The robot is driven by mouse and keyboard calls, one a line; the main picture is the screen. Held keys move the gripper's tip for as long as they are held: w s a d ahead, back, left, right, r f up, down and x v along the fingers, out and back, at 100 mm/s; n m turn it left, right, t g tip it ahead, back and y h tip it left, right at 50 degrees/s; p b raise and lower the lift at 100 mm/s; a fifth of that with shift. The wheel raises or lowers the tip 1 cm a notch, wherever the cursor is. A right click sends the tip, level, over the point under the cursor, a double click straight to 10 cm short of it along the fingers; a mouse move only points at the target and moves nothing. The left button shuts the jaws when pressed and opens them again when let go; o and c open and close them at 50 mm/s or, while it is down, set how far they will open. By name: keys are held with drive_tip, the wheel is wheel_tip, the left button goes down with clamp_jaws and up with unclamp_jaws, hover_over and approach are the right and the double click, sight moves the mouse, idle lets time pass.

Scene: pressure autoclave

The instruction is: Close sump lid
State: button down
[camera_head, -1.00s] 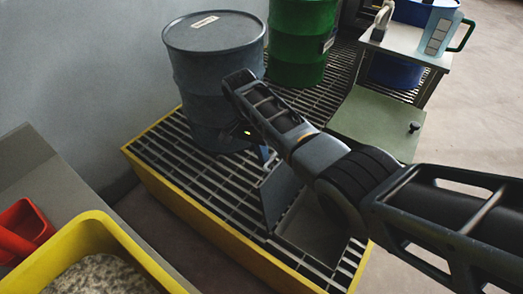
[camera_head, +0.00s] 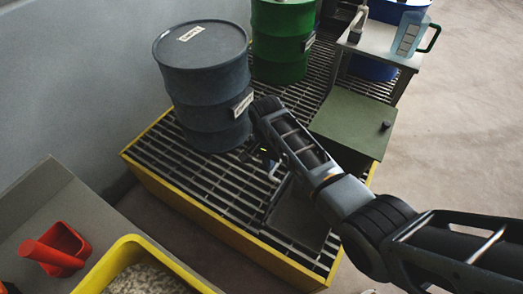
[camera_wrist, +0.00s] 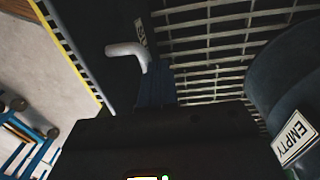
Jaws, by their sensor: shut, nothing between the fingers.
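The sump lid (camera_head: 300,218) is a dark rectangular panel at the front right of the grating. In the head view it looks low, at or near grating level; my arm covers part of it, and I cannot tell if it sits fully flush. In the wrist view the dark lid (camera_wrist: 88,28) shows at upper left, with a pale bent handle (camera_wrist: 128,51) and a small label beside it. My gripper (camera_head: 267,160) is between the grey drum and the lid's far edge. It is shut and empty; its fingers (camera_wrist: 154,92) are dark and hard to make out in the wrist view.
A grey drum (camera_head: 203,85) marked EMPTY stands on the yellow-edged grating (camera_head: 190,170), close left of my gripper. A green drum (camera_head: 280,40) stands behind. A green box (camera_head: 350,120) is at right. A yellow bin (camera_head: 125,250) and red scoop (camera_head: 60,250) are at lower left.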

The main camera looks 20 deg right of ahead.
drive_tip(key=s+d+f+t+y+p, duration=0.2)
drive_tip(key=s+d+t+y+p, duration=0.4)
drive_tip(key=s, duration=0.5)
drive_tip(key=shift+s+d+f+t+y+b, duration=0.4)
drive_tip(key=shift+s+d+f+t+b, duration=1)
drive_tip(key=shift+f+b, duration=1.9)
drive_tip(key=shift+s+d+f+t+y+b, duration=0.6)
drive_tip(key=shift+s+d+f+b, duration=1.45)
drive_tip(key=shift+b, duration=2.55)
drive_tip(key=shift+s+d+f+t+y+b, duration=0.2)
drive_tip(key=shift+s+d+f+t+b, duration=0.95)
drive_tip(key=shift+s+f+b, duration=2)
drive_tip(key=shift+w+a+r+b, duration=0.15)
drive_tip(key=shift+w+r+b, duration=0.4)
drive_tip(key=shift+w+b, duration=0.3)
drive_tip(key=shift+r, duration=0.1)
